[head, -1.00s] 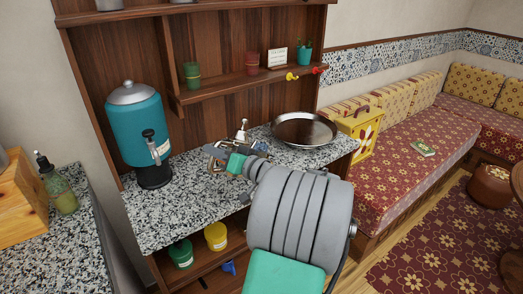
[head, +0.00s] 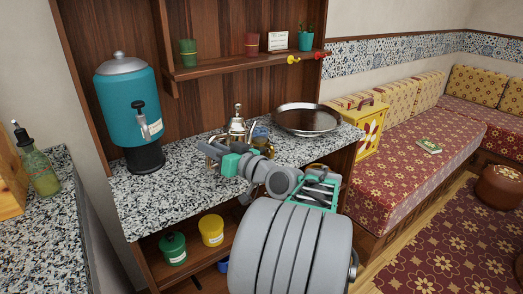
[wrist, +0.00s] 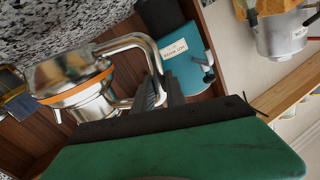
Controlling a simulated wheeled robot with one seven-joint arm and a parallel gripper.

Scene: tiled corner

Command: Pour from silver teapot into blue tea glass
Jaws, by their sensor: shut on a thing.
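The silver teapot (head: 238,127) is at the middle of the granite counter, behind my gripper (head: 214,154), which hides its lower part. In the wrist view its shiny body (wrist: 70,68) with an orange band lies left of my fingers (wrist: 160,95). My gripper is shut on the teapot's curved handle (wrist: 125,42). In the head view the pot looks about upright. I cannot tell whether its base touches the counter. A blue glass (head: 261,131) shows just right of the pot, partly hidden. A bluish piece (wrist: 18,106) at the wrist view's left edge may be that glass.
An amber item (head: 266,149) is close to the blue glass. A round metal tray (head: 306,119) lies to the right, and a teal dispenser (head: 128,105) stands at the left. A shelf (head: 230,69) runs above. The counter's left front is clear.

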